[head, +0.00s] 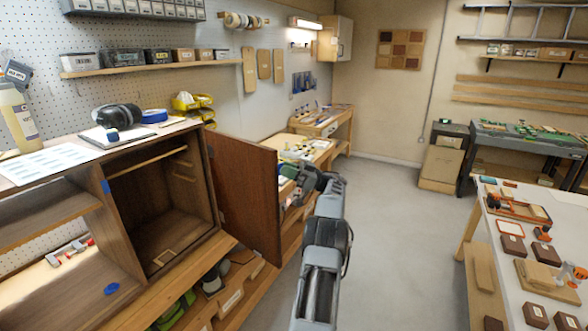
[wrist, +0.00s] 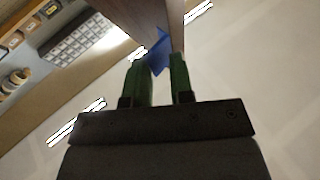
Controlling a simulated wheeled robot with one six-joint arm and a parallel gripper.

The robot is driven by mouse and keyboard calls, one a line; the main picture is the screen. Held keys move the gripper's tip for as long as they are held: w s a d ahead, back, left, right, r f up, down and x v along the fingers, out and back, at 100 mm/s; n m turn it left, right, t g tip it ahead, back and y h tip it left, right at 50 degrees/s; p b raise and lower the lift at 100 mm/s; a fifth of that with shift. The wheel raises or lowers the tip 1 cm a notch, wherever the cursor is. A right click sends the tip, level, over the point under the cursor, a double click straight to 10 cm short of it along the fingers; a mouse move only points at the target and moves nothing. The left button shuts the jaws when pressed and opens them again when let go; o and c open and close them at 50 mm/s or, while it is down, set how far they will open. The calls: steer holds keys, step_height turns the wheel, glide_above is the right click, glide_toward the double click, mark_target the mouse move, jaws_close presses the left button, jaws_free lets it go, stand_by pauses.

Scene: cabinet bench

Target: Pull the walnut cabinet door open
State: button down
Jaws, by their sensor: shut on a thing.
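The walnut cabinet (head: 190,240) stands on a wooden bench at the left in the head view. Its door (head: 243,195) stands wide open, swung out on the right side, and the inside of the compartment shows. My gripper (head: 296,182) is at the door's outer edge, seen past its right side. In the wrist view, the two green fingers of my gripper (wrist: 159,75) are shut at the brown door (wrist: 158,18), with a blue patch (wrist: 159,52) just beyond them. The handle is hidden, so I cannot tell which part of the door is between the fingers.
Ear muffs (head: 117,116), a blue tape roll (head: 154,116) and a bottle (head: 18,118) stand on the cabinet top. A table (head: 487,225) with several small items is at the right. The grey floor (head: 400,240) between is clear.

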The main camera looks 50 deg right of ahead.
steer(key=shift+w+a+r, duration=0.15)
steer(key=shift+w+r, duration=0.3)
steer(key=shift+r, duration=0.1)
steer(key=c, duration=1.4)
jaws_free()
steer(key=shift+o, duration=0.7)
steer(key=shift+w+a, duration=0.2)
steer(key=shift+w, duration=0.1)
steer(key=shift+d+f, duration=0.15)
steer(key=shift+c, duration=0.3)
steer(key=shift+s+d+f, duration=0.1)
steer(key=shift+s, duration=0.05)
